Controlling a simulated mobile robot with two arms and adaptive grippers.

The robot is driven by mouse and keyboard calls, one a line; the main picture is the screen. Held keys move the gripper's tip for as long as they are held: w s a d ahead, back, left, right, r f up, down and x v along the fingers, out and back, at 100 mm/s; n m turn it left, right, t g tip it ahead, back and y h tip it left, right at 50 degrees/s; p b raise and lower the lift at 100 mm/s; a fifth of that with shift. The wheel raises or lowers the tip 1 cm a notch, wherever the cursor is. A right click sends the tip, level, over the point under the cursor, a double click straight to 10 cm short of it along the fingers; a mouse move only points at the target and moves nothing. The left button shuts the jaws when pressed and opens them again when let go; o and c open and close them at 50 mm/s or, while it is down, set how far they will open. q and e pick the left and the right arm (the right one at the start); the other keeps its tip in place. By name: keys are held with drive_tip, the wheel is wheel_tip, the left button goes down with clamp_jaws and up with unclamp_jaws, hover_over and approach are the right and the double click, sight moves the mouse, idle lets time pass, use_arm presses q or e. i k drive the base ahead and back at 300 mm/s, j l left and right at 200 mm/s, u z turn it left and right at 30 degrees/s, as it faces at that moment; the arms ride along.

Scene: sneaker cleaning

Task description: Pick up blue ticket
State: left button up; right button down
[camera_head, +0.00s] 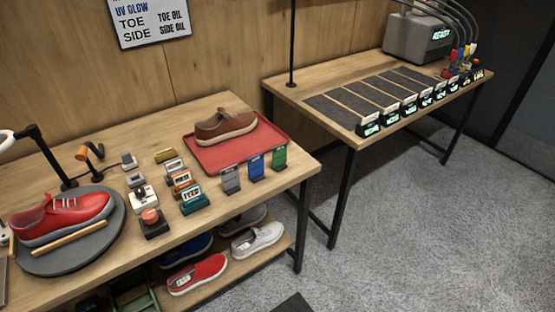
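The blue ticket (256,167) stands upright in a dark holder near the front right edge of the left wooden table. A grey ticket (231,178) stands just left of it and a green ticket (280,156) just right of it, all in one row. The three stand in front of a red tray (205,165) that bears a brown shoe. Neither of my grippers shows in this view.
A red sneaker (62,217) sits on a round grey turntable (95,258) at left. Several small devices stand mid-table. A second table (312,90) with dark mats is at right. Shoes lie on the shelf below. Grey floor (430,220) in front is mostly clear.

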sight(256, 165)
drive_tip(key=i+l+u, duration=0.1)
drive_tip(key=l, duration=0.3)
drive_tip(key=i+l, duration=0.15)
drive_tip(key=l, duration=0.25)
drive_tip(key=i+l+u, duration=0.15)
drive_tip(key=l, duration=0.25)
drive_tip(key=i+l, duration=0.1)
drive_tip(key=l, duration=0.3)
drive_tip(key=u, duration=0.05)
